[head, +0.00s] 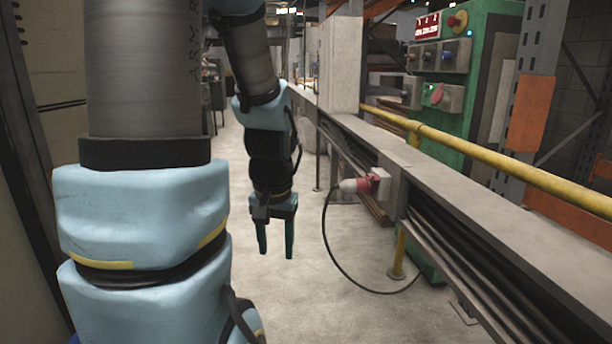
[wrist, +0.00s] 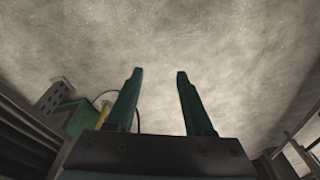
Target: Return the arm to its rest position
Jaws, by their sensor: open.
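My gripper (head: 276,254) hangs at the end of my arm in the middle of the head view, fingers pointing down over the concrete floor. Its two dark green fingers are apart with nothing between them. In the wrist view my gripper (wrist: 160,85) also shows open and empty, with only bare floor beyond the fingertips. My blue and grey arm (head: 145,215) fills the left of the head view and hides what lies behind it.
A long grey beam (head: 480,200) with a yellow rail (head: 500,173) runs along the right. A red and white plug (head: 372,184) with a black cable (head: 335,258) loops down to the floor. A green control cabinet (head: 475,90) stands behind. The floor (head: 330,305) around my gripper is clear.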

